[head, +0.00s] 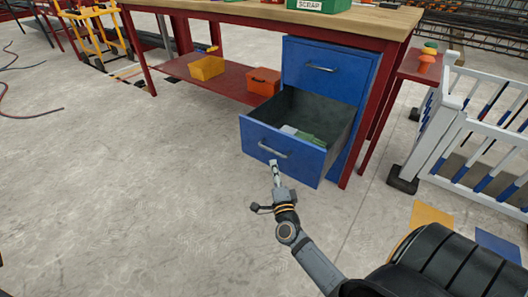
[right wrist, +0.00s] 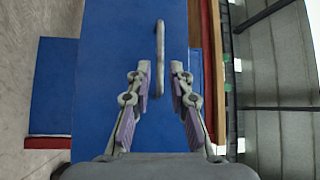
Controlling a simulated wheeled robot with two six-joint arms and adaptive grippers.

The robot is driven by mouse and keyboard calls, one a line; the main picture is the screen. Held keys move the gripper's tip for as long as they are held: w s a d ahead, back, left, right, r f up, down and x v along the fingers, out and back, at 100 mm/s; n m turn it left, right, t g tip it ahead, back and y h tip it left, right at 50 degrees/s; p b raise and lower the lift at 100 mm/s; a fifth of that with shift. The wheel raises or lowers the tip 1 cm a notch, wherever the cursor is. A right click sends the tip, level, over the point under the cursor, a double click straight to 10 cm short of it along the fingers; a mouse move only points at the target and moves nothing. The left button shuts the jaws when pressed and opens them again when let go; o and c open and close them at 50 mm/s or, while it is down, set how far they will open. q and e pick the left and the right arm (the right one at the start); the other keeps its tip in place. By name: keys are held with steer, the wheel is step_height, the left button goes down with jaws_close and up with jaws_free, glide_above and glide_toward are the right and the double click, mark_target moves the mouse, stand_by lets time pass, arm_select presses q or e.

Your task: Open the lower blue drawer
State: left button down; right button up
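The lower blue drawer (head: 290,152) stands pulled out of the cabinet under the workbench, and some green and pale items (head: 303,135) lie inside it. Its grey bar handle (head: 273,147) is on the front face. My right gripper (head: 275,165) is just in front of this handle. In the right wrist view its two fingers (right wrist: 160,68) are apart, and the handle (right wrist: 159,50) shows in the gap between them, with space on both sides. I see no contact with the handle. The upper blue drawer (head: 322,69) is shut. My left gripper is not in view.
The wooden-topped workbench (head: 340,20) has red legs and a red lower shelf (head: 225,84) with a yellow bin (head: 206,67) and an orange box (head: 263,81). A white barrier (head: 470,140) stands at the right. The concrete floor left of the drawer is clear.

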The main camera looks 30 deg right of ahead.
mark_target(269, 150)
steer(key=b+x, duration=0.1)
steer(key=x, duration=0.8)
steer(key=shift+w+b, duration=0.1)
steer(key=shift+b, duration=0.25)
steer(key=shift+c, duration=0.4)
jaws_close()
